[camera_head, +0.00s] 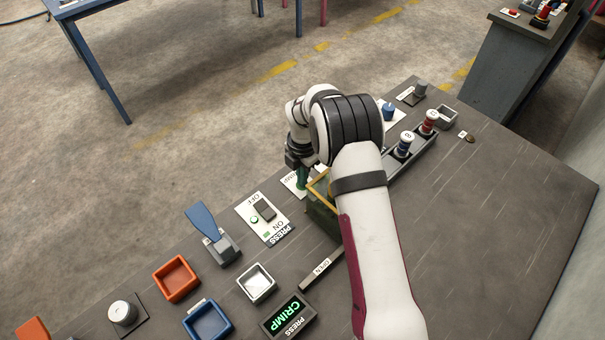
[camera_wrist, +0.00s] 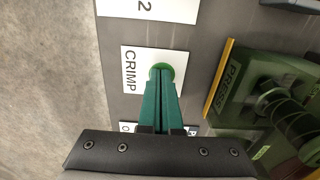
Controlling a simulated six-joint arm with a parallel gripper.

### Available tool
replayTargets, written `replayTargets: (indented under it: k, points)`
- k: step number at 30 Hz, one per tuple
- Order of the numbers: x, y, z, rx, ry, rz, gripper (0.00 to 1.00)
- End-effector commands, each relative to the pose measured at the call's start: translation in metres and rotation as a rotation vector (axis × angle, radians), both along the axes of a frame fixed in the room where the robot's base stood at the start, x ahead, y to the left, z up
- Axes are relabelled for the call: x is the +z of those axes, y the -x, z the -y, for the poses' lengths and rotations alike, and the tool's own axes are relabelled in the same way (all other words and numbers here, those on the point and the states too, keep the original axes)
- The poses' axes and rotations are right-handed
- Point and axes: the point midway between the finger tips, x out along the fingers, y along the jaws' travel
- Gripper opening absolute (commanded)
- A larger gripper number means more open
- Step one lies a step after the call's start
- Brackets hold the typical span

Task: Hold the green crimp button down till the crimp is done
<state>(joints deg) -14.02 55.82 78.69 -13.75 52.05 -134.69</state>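The round green crimp button (camera_wrist: 167,70) sits on a white plate marked CRIMP (camera_wrist: 130,65) in the wrist view. My gripper (camera_wrist: 161,70) has its green fingers together, with the tips over the button and covering part of it. I cannot tell how far the button is pressed. In the head view my gripper (camera_head: 302,184) points down at the CRIMP plate (camera_head: 289,181), and the button is hidden. The green press (camera_wrist: 232,100) with a yellow edge stands just right of the fingers. A small display (camera_head: 288,316) shows CRIMP in green letters.
An ON/OFF switch panel (camera_head: 262,216) with a green light lies nearby. A blue-handled lever (camera_head: 212,235), an orange tray (camera_head: 176,278), a blue tray (camera_head: 207,320) and a white tray (camera_head: 257,283) are nearer. A rack (camera_head: 420,150) holds spools behind my arm. The bench's right side is clear.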

Motion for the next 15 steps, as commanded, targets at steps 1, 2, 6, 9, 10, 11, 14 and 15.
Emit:
replayTargets:
  k: [1, 2, 6, 9, 10, 11, 14, 15]
  points:
    - [-0.009, 0.010, 0.003, -0.003, 0.007, -0.031, 0.00]
    - [-0.009, 0.010, 0.003, -0.003, 0.007, -0.031, 0.00]
    - [-0.007, 0.009, 0.002, -0.002, 0.007, -0.030, 0.00]
    - [0.005, 0.007, 0.002, -0.002, 0.006, -0.024, 0.00]
    - [0.011, 0.006, 0.002, -0.001, 0.005, -0.021, 0.00]
    - [0.018, 0.006, 0.002, -0.002, 0.004, -0.017, 0.00]
    - [0.044, 0.002, 0.001, -0.002, 0.000, -0.004, 0.00]
    - [0.054, 0.001, 0.001, -0.001, 0.001, -0.004, 0.00]
